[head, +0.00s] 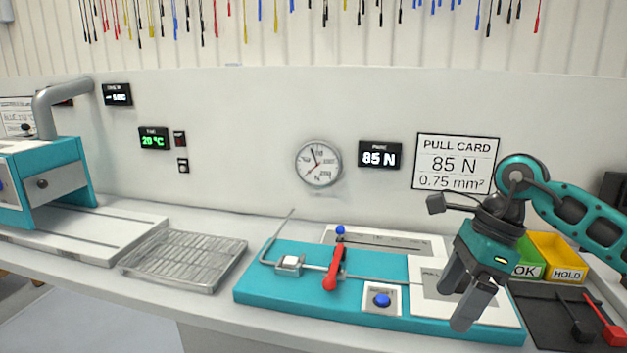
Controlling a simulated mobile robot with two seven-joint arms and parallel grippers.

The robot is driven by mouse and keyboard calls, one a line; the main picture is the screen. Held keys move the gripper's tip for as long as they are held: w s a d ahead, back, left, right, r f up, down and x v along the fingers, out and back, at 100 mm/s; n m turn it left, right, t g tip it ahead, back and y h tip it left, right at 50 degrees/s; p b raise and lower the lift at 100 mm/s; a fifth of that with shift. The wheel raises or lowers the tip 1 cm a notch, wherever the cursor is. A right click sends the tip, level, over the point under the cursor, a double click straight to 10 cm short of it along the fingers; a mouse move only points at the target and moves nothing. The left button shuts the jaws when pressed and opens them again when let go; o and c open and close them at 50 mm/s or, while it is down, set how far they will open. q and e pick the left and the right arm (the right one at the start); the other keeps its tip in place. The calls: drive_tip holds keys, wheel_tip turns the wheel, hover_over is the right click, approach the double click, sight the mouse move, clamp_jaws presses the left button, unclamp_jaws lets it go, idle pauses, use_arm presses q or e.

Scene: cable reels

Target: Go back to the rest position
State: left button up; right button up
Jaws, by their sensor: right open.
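My right gripper (463,300) hangs above the right end of the teal pull-test base (290,310), over the white card printed PULL (421,300). Its fingers point down and are apart, with nothing seen between them. Its arm comes in from the right edge. The base carries a metal clamp block, a red lever (334,272), a thin rod and a blue button (382,300). The gripper hides part of the white card. My left gripper is not in view.
A wire rack (187,258) stands left of the base, beside a teal machine (52,180). Green OK and yellow HOLD bins (568,270) stand behind right. A dark mat (550,315) holds black and red cable pieces. A pull card (456,163) and gauges hang on the wall.

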drive_tip(key=s+a+m+t+y, duration=0.25)
drive_tip(key=a+m+y, duration=0.35)
drive_tip(key=a+y, duration=0.3)
drive_tip(key=s+a+m+t+y, duration=0.1)
drive_tip(key=s+a+m+y, duration=0.2)
drive_tip(key=a+m+y, duration=0.6)
drive_tip(key=w+d+f+m+t+h, duration=0.1)
drive_tip(key=d+f+m+t+h, duration=0.3)
drive_tip(key=f+m+t+h, duration=0.55)
drive_tip(key=d+f+m+t+h, duration=0.4)
drive_tip(key=m, duration=1.1)
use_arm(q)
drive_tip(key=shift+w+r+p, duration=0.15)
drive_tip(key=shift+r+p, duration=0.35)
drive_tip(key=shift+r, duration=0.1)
use_arm(e)
drive_tip(key=s+d+f+m+g+h, duration=0.2)
drive_tip(key=s+d+f+m+h, duration=0.1)
drive_tip(key=s+f+m, duration=0.2)
drive_tip(key=s+d+f+m+g+h, duration=0.3)
drive_tip(key=s+f+m, duration=0.2)
drive_tip(key=f, duration=0.5)
drive_tip(key=shift+s+d+g, duration=0.25)
drive_tip(key=shift+s+g, duration=0.05)
drive_tip(key=shift+s, duration=0.95)
